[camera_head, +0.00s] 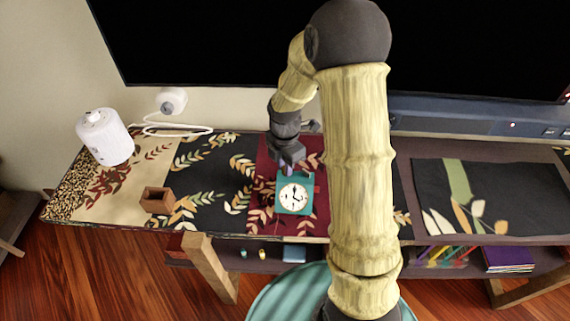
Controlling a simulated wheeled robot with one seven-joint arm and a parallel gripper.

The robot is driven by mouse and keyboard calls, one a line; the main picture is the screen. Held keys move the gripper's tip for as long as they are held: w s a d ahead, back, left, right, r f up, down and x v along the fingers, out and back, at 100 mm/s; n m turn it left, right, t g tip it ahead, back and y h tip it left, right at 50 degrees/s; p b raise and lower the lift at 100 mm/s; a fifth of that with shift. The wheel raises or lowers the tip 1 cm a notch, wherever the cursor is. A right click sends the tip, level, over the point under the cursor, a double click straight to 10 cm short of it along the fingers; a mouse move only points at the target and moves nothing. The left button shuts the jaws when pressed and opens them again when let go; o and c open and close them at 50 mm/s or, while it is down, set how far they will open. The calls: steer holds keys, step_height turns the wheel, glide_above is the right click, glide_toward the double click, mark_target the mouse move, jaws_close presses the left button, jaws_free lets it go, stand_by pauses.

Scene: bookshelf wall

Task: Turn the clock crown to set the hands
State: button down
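A small teal clock (306,206) with a round cream face and dark hands lies or stands on the dark red part of the leaf-patterned runner, near the front edge of the shelf top. A small red piece (317,189) shows at its right side; I cannot tell if it is the crown. My gripper (287,169) is just above and behind the clock's top left, pointing down. The fingers are small and partly dark, so I cannot tell if they touch the clock or how far apart they are.
A white cylinder (104,137) and a white round device (172,101) with a cable stand at the left back. A small brown open box (157,200) is to the left. A large black screen (230,45) and a soundbar (470,122) are behind. A dark mat (490,192) lies right.

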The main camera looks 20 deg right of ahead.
steer(key=shift+m, duration=0.4)
